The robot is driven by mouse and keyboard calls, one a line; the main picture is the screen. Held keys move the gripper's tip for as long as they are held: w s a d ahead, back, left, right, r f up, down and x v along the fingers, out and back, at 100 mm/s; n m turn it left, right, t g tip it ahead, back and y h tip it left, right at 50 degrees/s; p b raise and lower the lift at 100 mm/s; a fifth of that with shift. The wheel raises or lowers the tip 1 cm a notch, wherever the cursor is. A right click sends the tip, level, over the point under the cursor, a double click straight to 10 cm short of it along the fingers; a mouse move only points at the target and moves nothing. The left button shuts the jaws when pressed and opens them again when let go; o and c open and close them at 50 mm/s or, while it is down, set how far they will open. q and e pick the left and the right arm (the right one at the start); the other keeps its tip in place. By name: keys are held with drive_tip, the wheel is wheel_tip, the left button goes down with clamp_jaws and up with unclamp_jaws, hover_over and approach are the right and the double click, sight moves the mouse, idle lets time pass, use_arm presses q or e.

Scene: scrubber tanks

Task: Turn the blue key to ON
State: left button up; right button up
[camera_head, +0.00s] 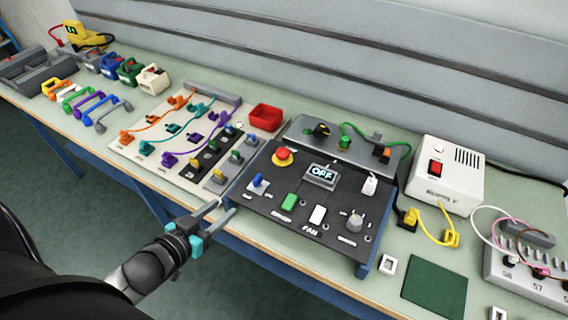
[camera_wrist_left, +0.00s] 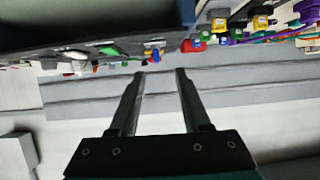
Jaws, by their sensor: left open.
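The blue key (camera_head: 258,182) stands on the left side of a dark sloped control panel (camera_head: 268,205). A display on the panel (camera_head: 321,174) reads OFF. My left gripper (camera_head: 225,204) is open and empty, in front of and left of the key, near the panel's front left edge. In the left wrist view the blue key (camera_wrist_left: 153,56) shows small beyond the gap between the fingers (camera_wrist_left: 160,72), apart from them. My right gripper is not in view.
The panel also carries a red button (camera_head: 283,156), a green switch (camera_head: 290,202), a white switch (camera_head: 318,214) and a grey knob (camera_head: 355,222). A cable board (camera_head: 149,155) lies left, a red tray (camera_head: 266,117) behind, and a white supply box (camera_head: 447,174) right.

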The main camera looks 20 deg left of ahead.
sight(254, 181)
use_arm(q)
drive_tip(key=x, duration=0.5)
drive_tip(key=r+b+x, duration=0.1)
drive_tip(key=x, duration=0.4)
drive_tip(key=d+r+x, duration=0.1)
drive_tip(key=x, duration=0.4)
drive_tip(key=shift+w+b, duration=0.35)
drive_tip(key=shift+w, duration=0.1)
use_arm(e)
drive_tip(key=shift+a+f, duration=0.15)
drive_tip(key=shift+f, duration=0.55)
use_arm(q)
drive_tip(key=shift+c, duration=0.2)
clamp_jaws()
